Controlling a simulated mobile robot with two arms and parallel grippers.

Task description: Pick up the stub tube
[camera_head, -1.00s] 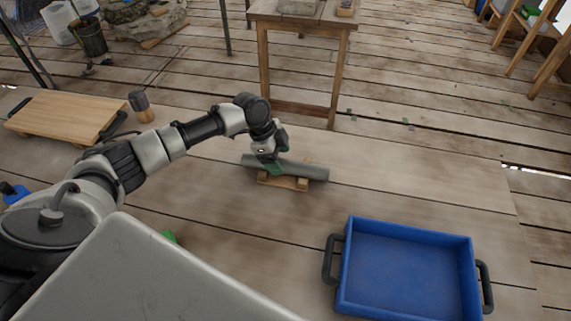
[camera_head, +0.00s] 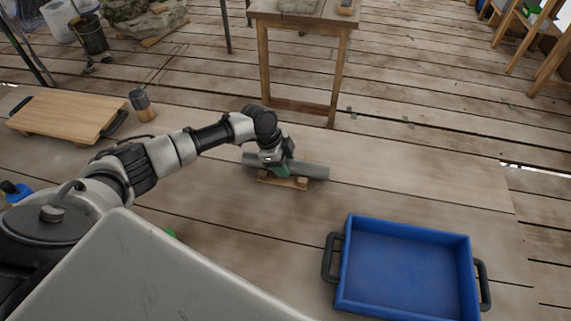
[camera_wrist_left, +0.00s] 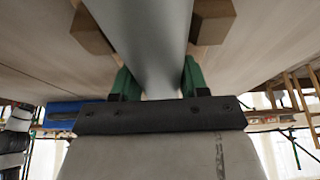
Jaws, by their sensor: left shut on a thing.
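The stub tube is a grey cylinder (camera_head: 312,171) at the middle of the head view, lying on a small wooden cradle (camera_head: 284,183). My left gripper (camera_head: 279,170) reaches down over the tube, its green fingers at the tube's sides. In the left wrist view the tube (camera_wrist_left: 150,40) runs between the two green fingers (camera_wrist_left: 158,80), which are shut on it. Wooden cradle blocks (camera_wrist_left: 211,20) show on both sides of the tube there. Whether the tube touches the cradle is hard to tell. My right gripper is not in view.
A blue tray (camera_head: 405,270) with black handles stands at front right. A wooden board (camera_head: 65,115) with black handles lies at left, beside a dark and brown cylindrical object (camera_head: 142,104). A wooden table (camera_head: 302,18) stands behind the tube. Planks to the right of the tube are clear.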

